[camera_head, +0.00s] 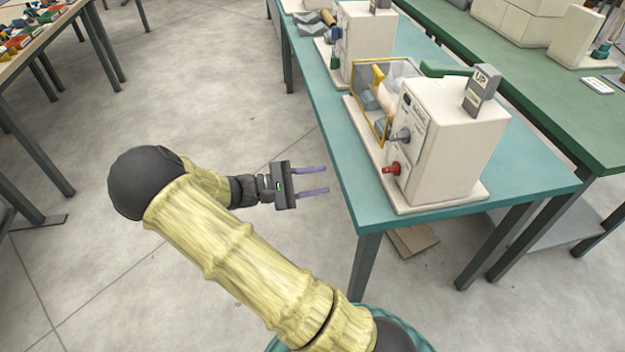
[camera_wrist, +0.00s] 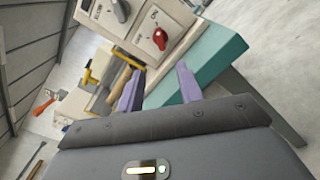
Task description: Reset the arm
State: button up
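My gripper (camera_head: 312,181) hangs in free air just left of the teal table, its two purple fingers apart and pointing right, with nothing between them. In the wrist view, my gripper (camera_wrist: 158,92) also shows its fingers spread. The winder machine (camera_head: 440,140) is a cream box standing on the teal table, with a red knob (camera_head: 391,168), a grey knob (camera_head: 401,134) and an UP tag on top. The red knob (camera_wrist: 160,39) also shows in the wrist view, beyond the fingers. The gripper touches neither the machine nor the table.
The teal table (camera_head: 530,174) has a corner close to the fingertips. A yellow-framed clear guard (camera_head: 367,95) stands beside the machine. A second machine (camera_head: 362,40) sits farther back. A green table (camera_head: 560,120) is at right. The floor (camera_head: 220,90) around my arm is open.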

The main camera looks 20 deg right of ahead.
jog(key=shift+w+a, duration=0.1)
jog(key=shift+a, duration=0.3)
jog(key=s+a+f+m+t+y, duration=0.1)
jog(key=s+a+f+m+y, duration=0.1)
jog(key=s+y, duration=0.4)
jog(key=s+a+f+m+y, duration=0.2)
jog(key=s+a+y, duration=0.15)
jog(key=y, duration=0.45)
jog(key=a+r+m+t+y+p, duration=0.1)
jog(key=r+t+p, duration=0.1)
jog(key=r+p, duration=0.6)
jog(key=s+a+r+m+t+y+p, duration=0.1)
jog(key=a+r+m+t+y+p, duration=0.1)
jog(key=r+p, duration=0.7)
notch_tip(320, 180, up, 6)
jog(key=shift+s+f+t+y, duration=0.1)
jog(key=shift+s+t+y, duration=0.2)
jog(key=shift+t, duration=0.5)
